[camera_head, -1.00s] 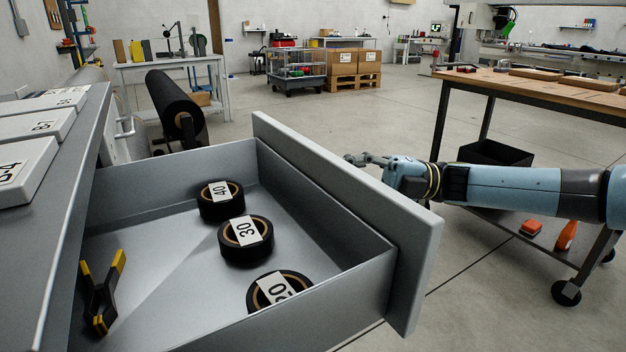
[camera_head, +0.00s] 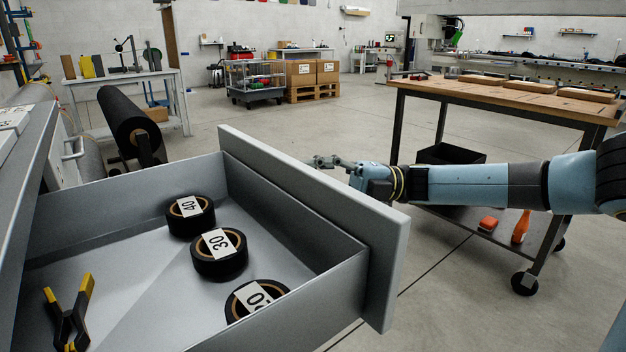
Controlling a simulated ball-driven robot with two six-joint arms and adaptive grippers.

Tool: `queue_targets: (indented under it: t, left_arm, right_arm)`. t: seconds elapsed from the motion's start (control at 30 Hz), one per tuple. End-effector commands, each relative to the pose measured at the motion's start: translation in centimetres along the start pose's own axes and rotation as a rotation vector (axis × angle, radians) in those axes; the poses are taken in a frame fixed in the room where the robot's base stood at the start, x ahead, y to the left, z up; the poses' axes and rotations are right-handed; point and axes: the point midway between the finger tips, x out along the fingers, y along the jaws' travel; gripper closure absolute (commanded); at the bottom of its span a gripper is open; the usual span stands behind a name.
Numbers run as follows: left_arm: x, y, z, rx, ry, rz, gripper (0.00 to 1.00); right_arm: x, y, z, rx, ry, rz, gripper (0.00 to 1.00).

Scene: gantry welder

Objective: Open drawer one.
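The grey metal drawer (camera_head: 313,214) stands pulled far out of the cabinet (camera_head: 22,165) at the left. My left gripper is not in view.
A wooden-topped workbench (camera_head: 500,92) with a lower shelf and wheels stands to the right, behind my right arm. A black roll (camera_head: 128,118) on a stand is at the back left. Open concrete floor (camera_head: 270,125) lies beyond the drawer.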

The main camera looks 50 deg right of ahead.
Motion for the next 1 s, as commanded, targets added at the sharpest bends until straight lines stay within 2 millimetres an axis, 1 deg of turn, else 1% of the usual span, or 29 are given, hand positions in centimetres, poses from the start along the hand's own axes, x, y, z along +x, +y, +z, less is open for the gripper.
queue_targets:
  t: [0.17,0.27,0.37,0.6,0.7,0.83,1.0]
  left_arm:
    - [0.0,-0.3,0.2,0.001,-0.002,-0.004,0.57]
    - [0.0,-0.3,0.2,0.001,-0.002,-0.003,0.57]
    - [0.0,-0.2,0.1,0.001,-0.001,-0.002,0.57]
    - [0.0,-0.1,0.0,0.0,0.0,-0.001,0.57]
    - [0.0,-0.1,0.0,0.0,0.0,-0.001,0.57]
    - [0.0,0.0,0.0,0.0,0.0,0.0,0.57]
    - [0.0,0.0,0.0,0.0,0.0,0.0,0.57]
  right_arm:
    - [-0.1,-0.1,0.0,0.001,-0.001,-0.001,0.66]
    - [-0.8,-0.1,0.0,0.002,-0.002,-0.004,0.66]
    - [-2.4,-0.1,0.1,0.003,-0.003,-0.005,0.66]
    - [-7.9,-0.1,0.1,0.001,-0.004,-0.004,0.66]
    - [-9.7,-0.1,0.1,0.001,-0.003,-0.003,0.66]
    - [-11.3,-0.1,0.1,0.0,-0.002,-0.001,0.66]
    - [-12.1,0.0,0.0,0.0,0.0,0.0,0.66]
